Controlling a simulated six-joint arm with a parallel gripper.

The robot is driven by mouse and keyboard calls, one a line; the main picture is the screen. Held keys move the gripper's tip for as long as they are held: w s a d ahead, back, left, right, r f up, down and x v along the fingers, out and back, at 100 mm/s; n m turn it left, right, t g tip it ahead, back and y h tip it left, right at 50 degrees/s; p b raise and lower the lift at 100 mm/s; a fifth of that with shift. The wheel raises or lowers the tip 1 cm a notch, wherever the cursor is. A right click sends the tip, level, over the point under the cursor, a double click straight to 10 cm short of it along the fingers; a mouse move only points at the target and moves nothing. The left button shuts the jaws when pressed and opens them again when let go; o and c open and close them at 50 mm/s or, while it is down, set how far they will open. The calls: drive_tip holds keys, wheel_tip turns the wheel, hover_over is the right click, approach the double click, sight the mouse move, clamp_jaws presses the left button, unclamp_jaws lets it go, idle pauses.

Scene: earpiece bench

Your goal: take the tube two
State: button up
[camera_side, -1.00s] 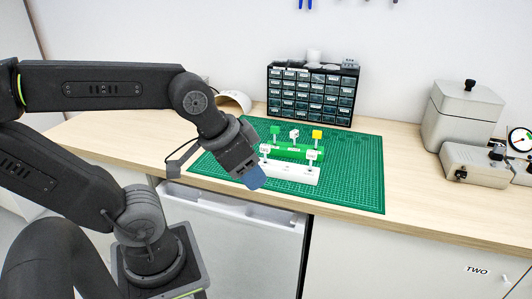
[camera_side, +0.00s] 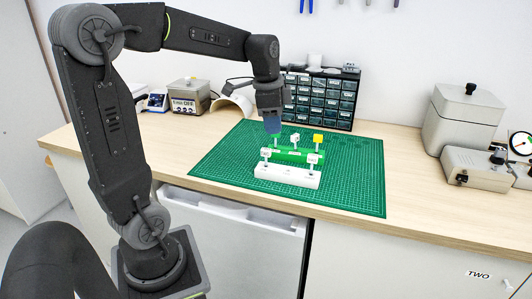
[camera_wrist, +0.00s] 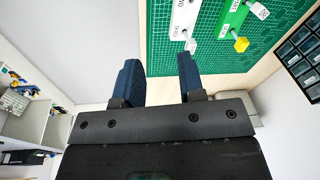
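A white rack (camera_side: 287,177) holds two tubes with white tags, a left one (camera_side: 266,154) and a right one (camera_side: 312,158). Behind it a green rack (camera_side: 300,156) holds a white-tagged tube (camera_side: 295,138) and a yellow-tagged tube (camera_side: 318,139). I cannot read which tag says two. My gripper points down above the green rack's left end. In the wrist view my gripper (camera_wrist: 158,65) is open and empty, with the white rack (camera_wrist: 181,18) and green rack (camera_wrist: 231,20) beyond its fingers.
The racks stand on a green cutting mat (camera_side: 355,185) with free room to the right. A dark drawer cabinet (camera_side: 330,100) stands behind. Grey metal boxes (camera_side: 460,120) are at the right, and a small device (camera_side: 188,97) at the back left.

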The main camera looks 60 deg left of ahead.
sight(266, 149)
drive_tip(key=w+a+f+m+g+h, duration=0.1)
drive_tip(key=w+a+f+m, duration=0.2)
drive_tip(key=a, duration=0.8)
drive_tip(key=shift+s+d+f, duration=0.1)
drive_tip(key=shift+d+f, duration=0.05)
drive_tip(key=shift+f, duration=1.6)
drive_tip(key=shift+w+d+f, duration=0.1)
drive_tip(key=shift+d+f, duration=0.05)
drive_tip(key=shift+f, duration=1.55)
drive_tip(key=shift+s+d+f, duration=0.1)
drive_tip(key=shift+d+f, duration=0.05)
drive_tip(key=shift+f, duration=1.6)
clamp_jaws()
drive_tip(key=shift+r, duration=1.6)
drive_tip(key=shift+r, duration=2.4)
